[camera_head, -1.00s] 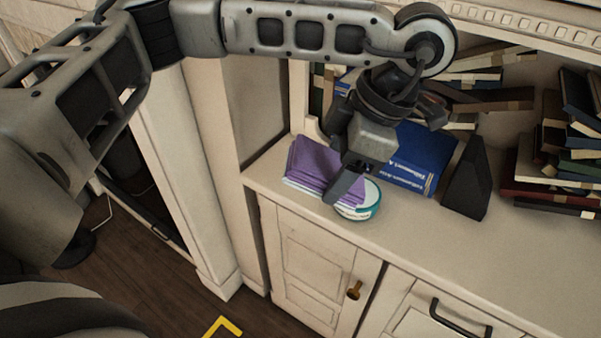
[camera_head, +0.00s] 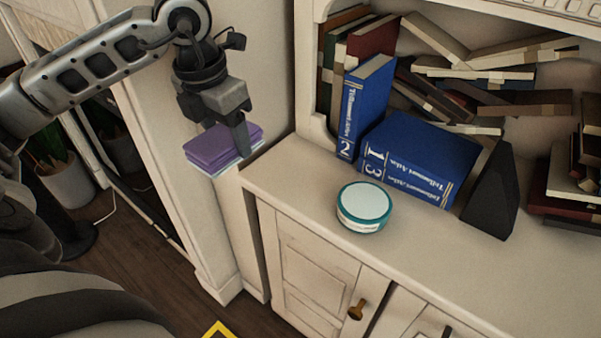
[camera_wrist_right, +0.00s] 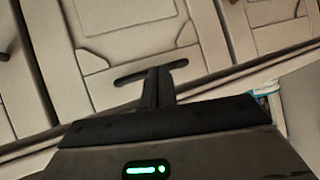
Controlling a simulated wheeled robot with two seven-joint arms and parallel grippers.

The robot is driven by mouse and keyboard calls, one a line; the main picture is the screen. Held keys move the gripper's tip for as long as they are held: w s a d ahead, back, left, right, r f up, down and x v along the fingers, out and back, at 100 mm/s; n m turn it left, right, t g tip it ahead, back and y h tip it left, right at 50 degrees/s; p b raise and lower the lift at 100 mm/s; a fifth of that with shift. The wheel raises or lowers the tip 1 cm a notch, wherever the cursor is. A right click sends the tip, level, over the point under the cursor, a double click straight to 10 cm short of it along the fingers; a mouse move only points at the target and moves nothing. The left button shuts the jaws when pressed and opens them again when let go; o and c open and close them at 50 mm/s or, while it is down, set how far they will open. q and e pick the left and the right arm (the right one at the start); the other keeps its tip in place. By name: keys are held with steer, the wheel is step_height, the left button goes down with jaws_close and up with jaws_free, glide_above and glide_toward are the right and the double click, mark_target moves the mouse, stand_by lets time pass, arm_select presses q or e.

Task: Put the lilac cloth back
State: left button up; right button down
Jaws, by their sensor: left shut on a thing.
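The lilac cloth (camera_head: 222,147) is folded into a flat stack with a paler layer beneath. It hangs in the air left of the cabinet top in the head view. My left gripper (camera_head: 241,141) is shut on its right edge, and one finger shows in front of it. My right gripper (camera_wrist_right: 158,87) shows only in the right wrist view, its fingers together in front of a dark drawer handle (camera_wrist_right: 128,79). I cannot tell whether they touch the handle.
A round teal-and-white tin (camera_head: 364,207) stands on the cabinet top (camera_head: 300,185). Blue books (camera_head: 420,160), a black wedge (camera_head: 492,195) and several piled books (camera_head: 480,70) are behind it. The front left of the top is clear.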

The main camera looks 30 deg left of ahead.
arm_select(q)
steer(key=w+d+f+p, duration=0.2)
steer(key=w+d+f, duration=0.2)
steer(key=w, duration=0.4)
glide_above(300, 175)
steer(key=s, duration=0.1)
step_height(300, 175, down, 5)
steer(key=shift+a+f, duration=0.1)
steer(key=shift+a, duration=0.05)
steer(key=shift+w+f, duration=0.25)
steer(key=shift+f, duration=0.05)
steer(key=shift+f+p, duration=0.5)
steer(key=shift+f, duration=1.1)
steer(key=o, duration=0.9)
steer(key=shift+r, duration=0.1)
steer(key=r, duration=0.4)
steer(key=s+r, duration=0.1)
steer(key=r, duration=0.6)
steer(key=shift+s+r+b, duration=0.3)
steer(key=shift+r, duration=0.1)
steer(key=shift+f, duration=0.1)
